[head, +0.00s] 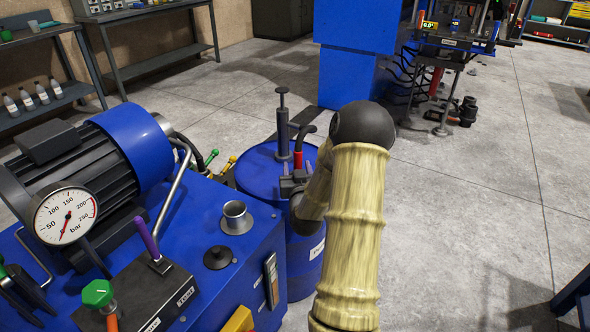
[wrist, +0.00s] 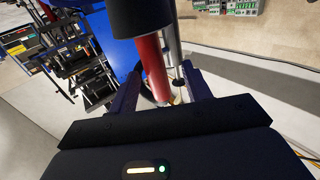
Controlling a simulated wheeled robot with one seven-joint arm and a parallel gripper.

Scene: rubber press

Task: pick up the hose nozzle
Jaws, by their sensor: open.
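The hose nozzle (head: 299,158) shows as a red piece with a black bent top, standing upright on the blue drum (head: 257,165) beside a grey hand pump (head: 282,125). In the wrist view the red and black nozzle (wrist: 152,72) rises between the two fingers of my gripper (wrist: 160,82). The fingers are open, with a visible gap on the right side. I cannot tell whether the left finger touches it. In the head view my gripper (head: 293,183) is at the drum top, partly hidden by my arm. The nozzle's lower end is hidden.
The grey pump's metal tube (wrist: 172,40) stands close behind the nozzle in the wrist view. A blue hydraulic unit (head: 200,265) with a motor, gauge and levers is left of the drum. A blue press column (head: 350,60) stands behind.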

